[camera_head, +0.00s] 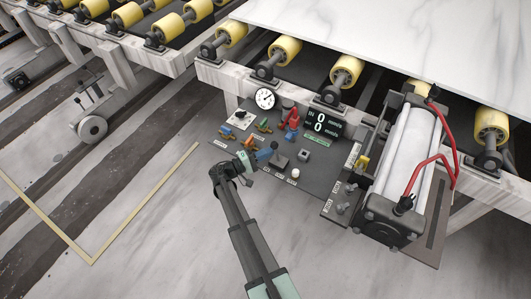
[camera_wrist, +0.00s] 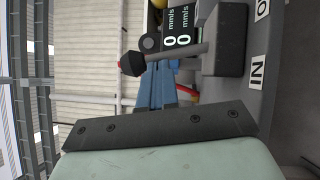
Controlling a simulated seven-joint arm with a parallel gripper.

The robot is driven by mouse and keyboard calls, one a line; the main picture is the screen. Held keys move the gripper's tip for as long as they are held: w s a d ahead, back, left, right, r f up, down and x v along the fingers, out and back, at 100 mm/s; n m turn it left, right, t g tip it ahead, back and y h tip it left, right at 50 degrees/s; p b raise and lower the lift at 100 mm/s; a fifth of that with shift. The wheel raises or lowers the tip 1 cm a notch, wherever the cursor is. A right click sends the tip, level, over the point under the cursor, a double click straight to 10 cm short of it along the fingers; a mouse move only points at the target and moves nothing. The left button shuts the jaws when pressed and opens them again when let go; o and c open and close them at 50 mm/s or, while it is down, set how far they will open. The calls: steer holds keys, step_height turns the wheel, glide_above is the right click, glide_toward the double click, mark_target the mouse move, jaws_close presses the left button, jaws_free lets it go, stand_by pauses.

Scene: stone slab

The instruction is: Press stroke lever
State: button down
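A black lever block (camera_wrist: 228,42) with a grey rod and a dark, red-banded knob (camera_wrist: 132,64) shows close up in the wrist view, beside an "IN" label. It appears to be the black lever (camera_head: 279,160) on the dark control panel in the head view. No label reading "stroke" is legible. My gripper (camera_head: 264,154) is at the panel's left part, just left of this lever. Its blue fingers (camera_wrist: 156,88) look together and empty in the wrist view, near the rod and knob. Whether they touch the lever cannot be told.
The panel (camera_head: 318,178) also holds a dial (camera_head: 265,98), a red lever (camera_head: 292,118), several small coloured levers and a display (camera_head: 323,123) reading 0. A large cylinder with red hoses (camera_head: 408,155) stands at right. Rollers and a marble slab (camera_head: 400,35) lie behind.

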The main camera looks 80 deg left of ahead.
steer(key=w+d+m+g, duration=0.1)
steer(key=d+r+m+g, duration=0.1)
steer(key=m, duration=0.1)
steer(key=shift+w+r+m+h, duration=0.25)
steer(key=shift+w+m+h, duration=0.05)
steer(key=shift+w, duration=0.1)
steer(key=shift+w+d+m+g, duration=0.25)
steer(key=shift+m+g, duration=0.15)
steer(key=shift+g, duration=0.1)
steer(key=shift+w, duration=0.15)
steer(key=shift+w+d, duration=0.1)
steer(key=shift+d, duration=0.05)
steer(key=a+r+v, duration=0.1)
steer(key=a+v, duration=0.1)
steer(key=v, duration=1.1)
steer(key=shift+a, duration=0.3)
steer(key=shift+r, duration=0.1)
